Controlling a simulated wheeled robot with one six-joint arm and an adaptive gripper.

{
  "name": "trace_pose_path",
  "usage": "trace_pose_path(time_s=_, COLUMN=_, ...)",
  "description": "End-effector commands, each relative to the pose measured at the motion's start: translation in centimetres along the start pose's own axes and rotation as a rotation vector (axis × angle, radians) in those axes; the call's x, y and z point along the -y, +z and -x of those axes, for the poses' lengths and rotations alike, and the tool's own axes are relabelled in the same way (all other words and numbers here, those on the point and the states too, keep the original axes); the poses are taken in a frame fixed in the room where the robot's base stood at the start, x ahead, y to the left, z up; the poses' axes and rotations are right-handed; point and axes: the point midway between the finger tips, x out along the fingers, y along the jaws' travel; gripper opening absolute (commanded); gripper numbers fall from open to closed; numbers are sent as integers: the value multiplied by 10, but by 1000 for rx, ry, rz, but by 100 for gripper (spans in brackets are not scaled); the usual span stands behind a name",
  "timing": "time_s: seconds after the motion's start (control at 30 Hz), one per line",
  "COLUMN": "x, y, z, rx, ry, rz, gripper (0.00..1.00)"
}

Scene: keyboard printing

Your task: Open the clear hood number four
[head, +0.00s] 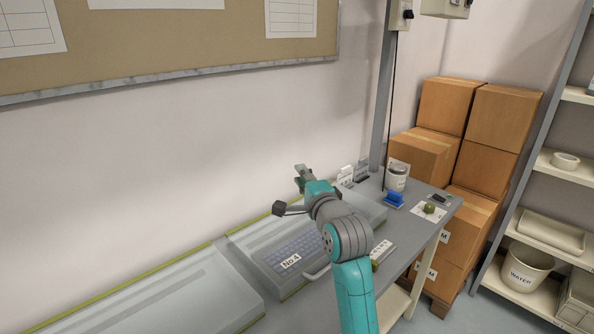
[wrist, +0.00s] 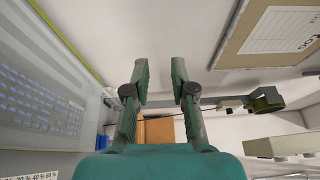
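The clear hood number four (head: 262,240) lies down over a keyboard on the bench, with a "No.4" label (head: 291,261) and a pale handle (head: 316,273) at its front edge. In the wrist view the hood (wrist: 75,75) fills the left side, with blue keys showing through it. My gripper (head: 303,174) is raised above the hood's far right part, apart from the handle. In the wrist view my gripper (wrist: 161,70) has its two fingers spread with nothing between them. My arm hides part of the hood's right side.
Another clear hood (head: 170,300) lies to the left. A grey post (head: 382,100), a can (head: 397,176) and a blue item (head: 393,200) stand at the bench's right end. Cardboard boxes (head: 480,140) and a shelf (head: 530,150) are beyond. A pinboard (head: 180,50) hangs on the wall.

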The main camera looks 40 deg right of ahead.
Motion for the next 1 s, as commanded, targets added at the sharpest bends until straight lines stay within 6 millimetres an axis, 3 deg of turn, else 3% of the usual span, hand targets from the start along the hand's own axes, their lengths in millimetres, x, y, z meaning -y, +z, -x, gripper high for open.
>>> trace_pose_path(time_s=0.2, x=0, y=0, z=45, rx=0, ry=0, rz=0, gripper=25)
trace_pose_path(time_s=0.4, x=0, y=0, z=72, rx=1, ry=0, rz=0, gripper=25)
trace_pose_path(time_s=0.83, x=0, y=0, z=82, rx=0, ry=1, rz=0, gripper=25)
trace_pose_path(time_s=0.93, x=-2, y=-2, z=81, rx=0, ry=7, rz=-8, gripper=2)
trace_pose_path(time_s=1.0, x=-10, y=-9, z=81, rx=-2, ry=31, rz=-42, gripper=0)
